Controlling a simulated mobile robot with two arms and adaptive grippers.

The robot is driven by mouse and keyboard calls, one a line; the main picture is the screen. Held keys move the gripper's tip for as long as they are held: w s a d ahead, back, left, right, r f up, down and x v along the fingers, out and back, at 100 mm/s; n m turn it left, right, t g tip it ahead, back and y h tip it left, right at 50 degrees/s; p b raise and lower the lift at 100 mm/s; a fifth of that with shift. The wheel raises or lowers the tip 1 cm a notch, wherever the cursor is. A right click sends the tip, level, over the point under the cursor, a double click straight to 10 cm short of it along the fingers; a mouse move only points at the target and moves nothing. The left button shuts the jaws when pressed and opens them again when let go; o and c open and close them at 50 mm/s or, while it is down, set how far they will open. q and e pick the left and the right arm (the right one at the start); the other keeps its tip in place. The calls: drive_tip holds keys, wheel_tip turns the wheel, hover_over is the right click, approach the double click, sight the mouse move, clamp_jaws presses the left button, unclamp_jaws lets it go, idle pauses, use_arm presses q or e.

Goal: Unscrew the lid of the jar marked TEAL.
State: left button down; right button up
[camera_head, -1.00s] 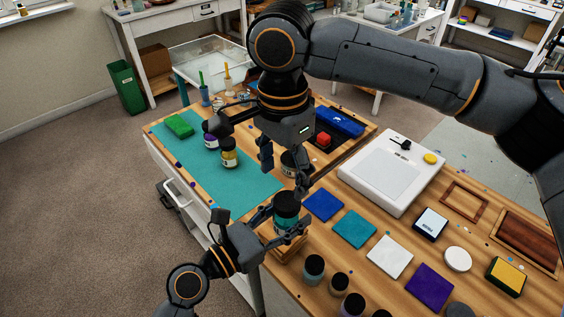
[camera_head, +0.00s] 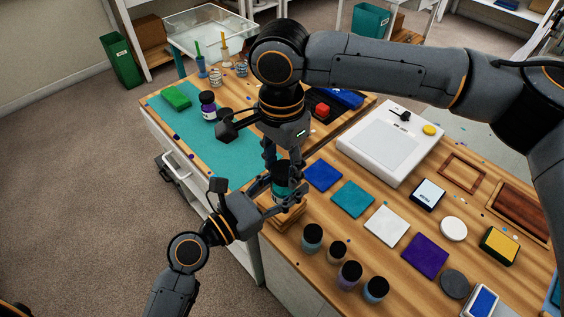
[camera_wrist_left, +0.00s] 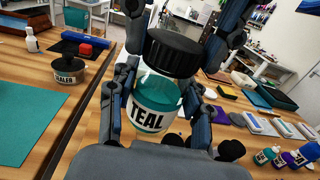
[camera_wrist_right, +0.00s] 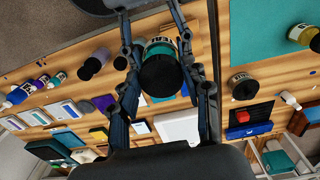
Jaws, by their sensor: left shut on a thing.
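The jar marked TEAL (camera_wrist_left: 155,105) is clear, with teal contents, a white label and a black lid (camera_wrist_left: 172,52). It also shows in the head view (camera_head: 281,190). My left gripper (camera_head: 275,197) is shut on the jar's body and holds it upright above the wooden bench. My right gripper (camera_head: 283,160) points down over the jar. Its fingers stand on both sides of the lid (camera_wrist_right: 162,75), with gaps visible in the right wrist view, so it looks open. The lid is on the jar and partly hidden by my fingers in the head view.
Several small dark-lidded jars (camera_head: 312,238) stand at the bench's near edge. Coloured tiles (camera_head: 353,199) and a white scale-like device (camera_head: 390,155) lie right of the jar. A teal mat (camera_head: 190,140) with a purple jar (camera_head: 208,106) lies left. A sealer pot (camera_wrist_left: 66,76) stands behind.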

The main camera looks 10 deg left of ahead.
use_arm(q)
drive_tip(key=shift+d+r, duration=0.1)
drive_tip(key=shift+d, duration=0.05)
use_arm(e)
drive_tip(key=shift+a, duration=0.1)
drive_tip(key=shift+c, duration=1.2)
use_arm(q)
drive_tip(key=shift+s+d, duration=0.1)
drive_tip(key=shift+s, duration=0.05)
use_arm(e)
drive_tip(key=n, duration=1.2)
drive_tip(key=shift+d+n, duration=0.2)
drive_tip(key=shift+n, duration=0.1)
drive_tip(key=n, duration=0.6)
drive_tip(key=shift+d+r, duration=0.1)
drive_tip(key=shift+d, duration=0.05)
drive_tip(key=n, duration=0.6)
drive_tip(key=shift+w, duration=0.15)
drive_tip(key=n, duration=0.4)
drive_tip(key=shift+w, duration=0.1)
drive_tip(key=n, duration=0.4)
drive_tip(key=shift+w+n, duration=0.1)
drive_tip(key=shift+n, duration=0.3)
drive_tip(key=n, duration=0.4)
drive_tip(key=shift+w, duration=0.1)
drive_tip(key=n, duration=0.5)
drive_tip(key=shift+w+n, duration=0.1)
drive_tip(key=shift+n, duration=0.2)
drive_tip(key=shift+r, duration=0.25)
